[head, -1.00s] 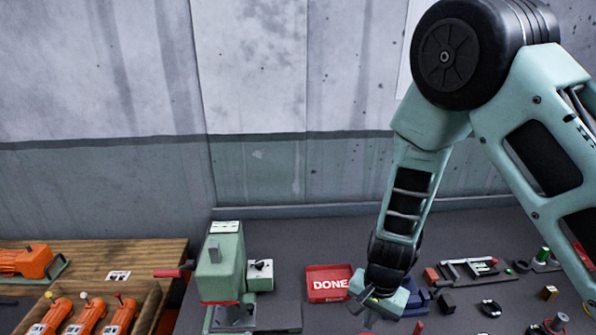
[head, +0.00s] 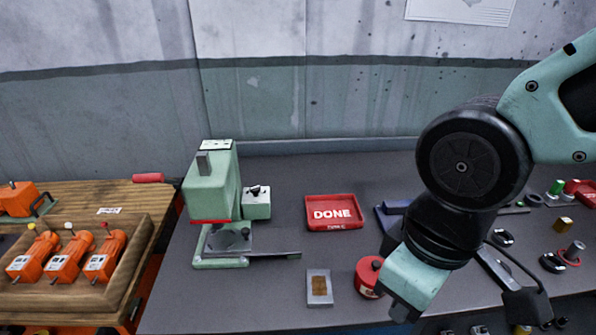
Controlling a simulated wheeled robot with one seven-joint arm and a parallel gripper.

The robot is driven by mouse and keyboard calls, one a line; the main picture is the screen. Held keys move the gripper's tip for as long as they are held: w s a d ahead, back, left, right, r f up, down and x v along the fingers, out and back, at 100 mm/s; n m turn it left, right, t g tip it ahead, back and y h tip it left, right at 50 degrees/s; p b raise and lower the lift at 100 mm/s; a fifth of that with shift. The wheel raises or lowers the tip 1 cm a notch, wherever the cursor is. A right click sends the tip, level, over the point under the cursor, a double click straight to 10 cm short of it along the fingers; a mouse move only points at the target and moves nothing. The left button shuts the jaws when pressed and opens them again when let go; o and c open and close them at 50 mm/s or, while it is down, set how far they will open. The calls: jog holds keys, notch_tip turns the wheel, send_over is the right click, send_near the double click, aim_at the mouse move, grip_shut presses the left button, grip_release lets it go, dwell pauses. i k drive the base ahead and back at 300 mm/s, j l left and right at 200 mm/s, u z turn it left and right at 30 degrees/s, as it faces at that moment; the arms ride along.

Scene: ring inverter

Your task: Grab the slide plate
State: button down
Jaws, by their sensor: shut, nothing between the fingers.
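A green press machine (head: 213,195) stands left of the middle in the head view. A flat, dark, narrow plate (head: 275,255) sticks out to the right from its base, low over the table. A small grey plate with a brown square (head: 319,298) lies on the table in front of it. I cannot tell for sure which is the slide plate; the one at the press base looks most like it. My gripper (head: 403,312) is shut and empty, pointing down at the front right, apart from both plates. The wrist partly hides a red round part (head: 366,277).
A red DONE tray (head: 333,213) stands behind the grey plate. A wooden tray (head: 75,280) with several orange tools is at the left. Several small parts lie at the right, partly behind my arm.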

aim_at(318, 286)
jog(key=i+l, duration=0.1)
jog(key=l, duration=0.25)
jog(key=i+l+u, duration=0.1)
jog(key=l, duration=0.6)
jog(key=u, duration=1.65)
jog(key=l, duration=0.1)
